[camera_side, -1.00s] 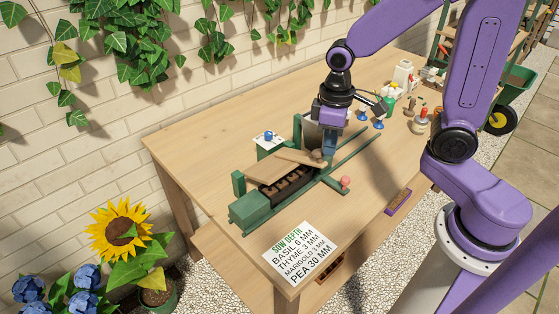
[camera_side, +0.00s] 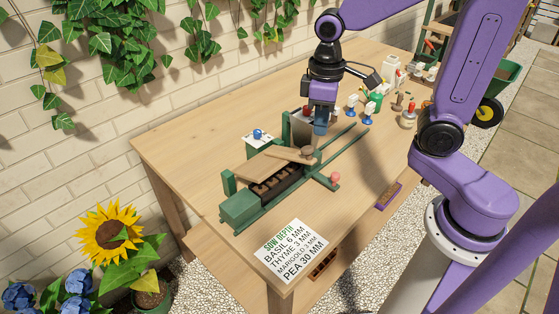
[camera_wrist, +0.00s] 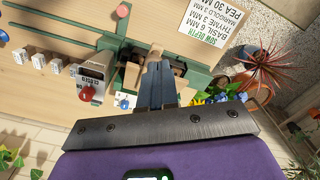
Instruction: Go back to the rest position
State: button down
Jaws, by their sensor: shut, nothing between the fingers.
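My gripper (camera_side: 319,127) is shut and empty, pointing down above the right end of a green planting rig (camera_side: 243,208) on the wooden table. In the wrist view its fingers (camera_wrist: 155,75) are together, in front of part of the rig (camera_wrist: 197,77). In the side view a wooden board (camera_side: 249,157) lies along the rig, beside a dark tray with cells (camera_side: 279,184). A round wooden knob (camera_side: 306,153) sits just below the fingertips; I cannot tell whether they touch it.
A sowing-depth card (camera_side: 291,250) lies at the table's near edge. A pink knob (camera_side: 335,177) is at the rig's right. A card with a blue knob (camera_side: 258,137) stands behind it. Bottles and small tags (camera_side: 352,105) stand at the back right. The table's left back is clear.

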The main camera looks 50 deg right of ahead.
jog(key=s+f+n, duration=0.1)
jog(key=s+n, duration=0.5)
jog(key=s, duration=1.1)
jog(key=shift+n, duration=0.3)
